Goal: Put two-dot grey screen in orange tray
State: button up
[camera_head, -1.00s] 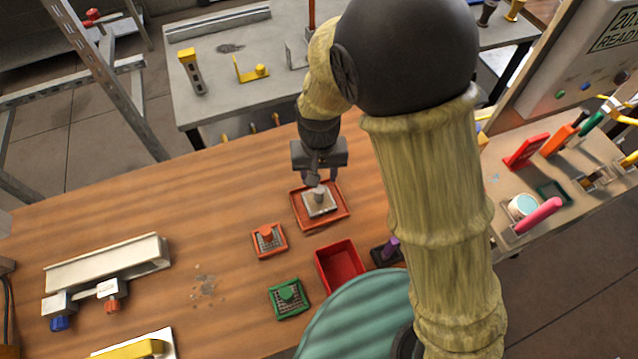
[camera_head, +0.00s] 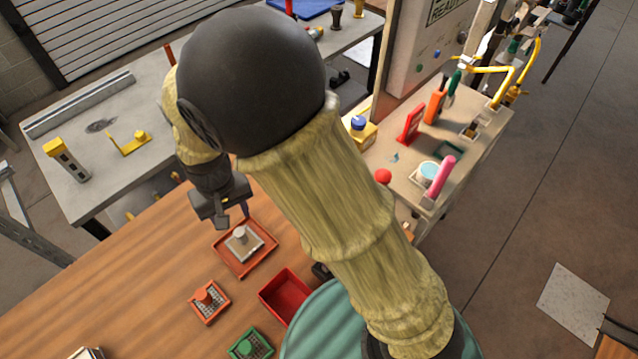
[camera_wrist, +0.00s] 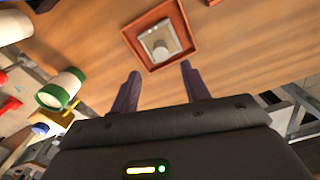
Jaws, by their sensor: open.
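The grey screen (camera_head: 243,238), a pale square with a grey knob, sits inside the orange tray (camera_head: 228,262) on the wooden table. Its dots are too small to make out. In the wrist view the grey screen (camera_wrist: 158,42) lies flat within the walls of the orange tray (camera_wrist: 182,15). My gripper (camera_head: 232,222) is open and empty, above and behind the tray in the head view. In the wrist view my two dark fingers (camera_wrist: 158,88) are spread apart, with the tray beyond their tips and the screen clear of them.
An orange-red screen (camera_head: 209,299), a green screen (camera_head: 250,345) and an empty red bin (camera_head: 287,296) stand nearer on the table. A cream side bench (camera_head: 405,175) with tools is at right. A grey table (camera_head: 95,130) stands behind.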

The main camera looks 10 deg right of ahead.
jog(key=d+r+m+t, duration=0.1)
jog(key=d+r+m, duration=0.1)
jog(key=d, duration=1.2)
jog(key=d+r+m+t, duration=0.1)
jog(key=d+r+m, duration=0.2)
jog(key=d, duration=1.2)
jog(key=shift+s+d+r+t, duration=0.2)
jog(key=shift+d+r+t, duration=0.1)
jog(key=shift+r, duration=0.55)
